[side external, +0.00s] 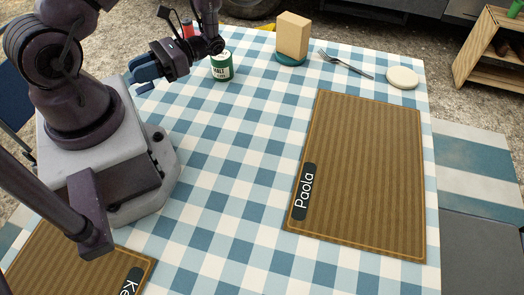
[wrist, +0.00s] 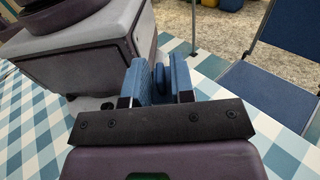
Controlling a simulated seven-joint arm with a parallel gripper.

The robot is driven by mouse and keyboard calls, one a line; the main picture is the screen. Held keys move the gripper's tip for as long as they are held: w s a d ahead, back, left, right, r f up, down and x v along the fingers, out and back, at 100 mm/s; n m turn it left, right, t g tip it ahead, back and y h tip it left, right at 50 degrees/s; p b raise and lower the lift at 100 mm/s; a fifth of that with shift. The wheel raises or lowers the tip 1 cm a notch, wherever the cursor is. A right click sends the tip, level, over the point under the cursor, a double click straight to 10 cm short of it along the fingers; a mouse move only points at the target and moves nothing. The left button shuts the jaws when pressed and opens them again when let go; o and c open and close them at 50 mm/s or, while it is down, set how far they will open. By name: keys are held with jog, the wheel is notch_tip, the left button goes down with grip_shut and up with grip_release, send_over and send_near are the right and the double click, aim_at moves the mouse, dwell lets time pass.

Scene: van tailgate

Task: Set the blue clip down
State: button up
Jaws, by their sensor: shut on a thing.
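My gripper (side external: 145,70) is at the left rear of the checked tablecloth in the side view, beside my base. In the wrist view my gripper (wrist: 160,72) has two blue fingers with a narrow gap. The blue clip (wrist: 159,80) shows as a small blue piece between them, and the gripper is shut on it. Most of the clip is hidden by the fingers. In the side view I cannot clearly tell the clip from the blue fingers. Whether the clip touches the cloth is not clear.
A green labelled can (side external: 222,66) stands right of my gripper, with a red-topped item (side external: 187,29) behind. A tan block (side external: 292,36) stands on a teal dish (side external: 291,60). A fork (side external: 345,64), cream disc (side external: 402,78) and Paola placemat (side external: 362,170) lie right. A blue chair (wrist: 290,75) stands beyond the edge.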

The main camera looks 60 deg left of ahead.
jog(key=d+f+n+t+h, duration=0.2)
jog(key=d+n+t+h, duration=0.6)
jog(key=n+t+h, duration=0.5)
jog(key=w+d+r+n+t+h, duration=0.35)
jog(key=d+r+t, duration=0.2)
jog(key=d, duration=0.55)
jog(key=shift+n+g, duration=0.25)
jog(key=w+d+f, duration=0.1)
jog(key=w+f, duration=0.1)
jog(key=w, duration=0.1)
jog(key=w+d+f, duration=0.2)
jog(key=w+f, duration=0.1)
jog(key=w, duration=0.1)
jog(key=w+d+f, duration=0.1)
jog(key=w+f, duration=0.1)
jog(key=w, duration=0.2)
jog(key=shift+w+d+f, duration=0.2)
jog(key=shift+d+f, duration=0.05)
jog(key=shift+f, duration=0.05)
jog(key=shift+w+d+f, duration=0.15)
jog(key=shift+w+f, duration=0.25)
jog(key=shift+f, duration=0.05)
jog(key=shift+w+f, duration=0.15)
jog(key=shift+f, duration=1.6)
